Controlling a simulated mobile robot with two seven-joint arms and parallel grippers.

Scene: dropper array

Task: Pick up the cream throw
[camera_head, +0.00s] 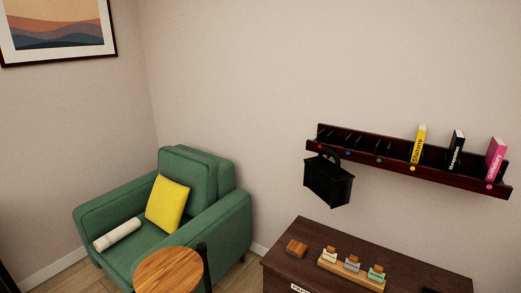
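The cream throw (118,235) is a rolled, pale cylinder. It lies on the left part of the seat of the green armchair (228,220), towards the front, and its whole length shows. A yellow cushion (167,203) leans against the chair's backrest, to the right of the throw and apart from it. Neither of my grippers shows in the head view.
A round wooden side table (168,272) stands in front of the chair, partly hiding it. A dark cabinet (330,233) with small blocks is at the right. Above it, a wall rack (350,138) holds several books, and a black bin (328,184) hangs there.

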